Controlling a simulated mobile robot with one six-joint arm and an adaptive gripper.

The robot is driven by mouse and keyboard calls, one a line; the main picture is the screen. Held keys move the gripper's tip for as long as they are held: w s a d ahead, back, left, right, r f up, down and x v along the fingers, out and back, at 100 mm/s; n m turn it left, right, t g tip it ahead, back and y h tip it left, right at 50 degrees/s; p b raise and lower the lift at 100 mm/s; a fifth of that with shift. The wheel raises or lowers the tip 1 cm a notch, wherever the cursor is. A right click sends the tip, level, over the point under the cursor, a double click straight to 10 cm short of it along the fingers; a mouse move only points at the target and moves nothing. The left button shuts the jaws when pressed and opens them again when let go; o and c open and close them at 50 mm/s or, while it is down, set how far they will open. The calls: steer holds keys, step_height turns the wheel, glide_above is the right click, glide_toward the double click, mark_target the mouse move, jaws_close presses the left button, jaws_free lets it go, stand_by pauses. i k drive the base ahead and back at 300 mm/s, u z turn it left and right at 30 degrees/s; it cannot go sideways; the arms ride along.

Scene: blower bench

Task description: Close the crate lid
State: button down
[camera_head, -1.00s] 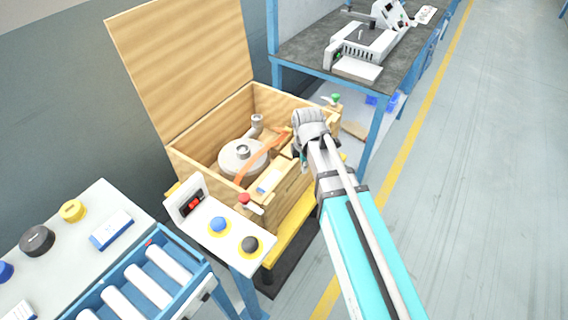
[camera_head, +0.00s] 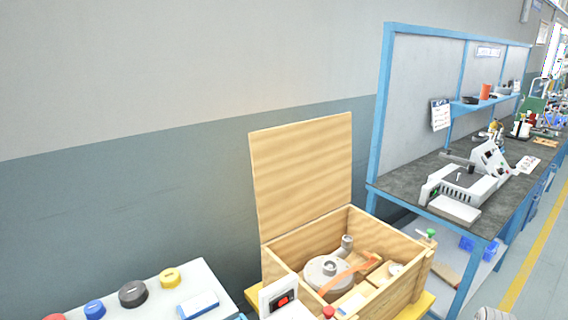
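The wooden crate (camera_head: 420,281) stands in the lower middle of the head view. Its plywood lid (camera_head: 302,180) is raised upright at the crate's back left, so the crate is open. Inside lies a grey round blower (camera_head: 326,273) with an upright outlet, and an orange strap (camera_head: 350,270) runs across it. My gripper shows only as a grey piece (camera_head: 492,314) cut off at the bottom edge, right of the crate and apart from it. Its fingers are out of the picture, so its opening does not show.
A blue-framed workbench (camera_head: 384,190) with a white device (camera_head: 468,185) stands right of the crate. A white table (camera_head: 150,300) with coloured round caps is at lower left. A wall rises behind the lid. Open floor lies at the far right.

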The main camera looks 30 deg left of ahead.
mark_target(302, 170)
steer(key=u, duration=0.05)
steer(key=k, duration=0.9)
steer(key=u, duration=0.45)
steer(key=i, duration=0.5)
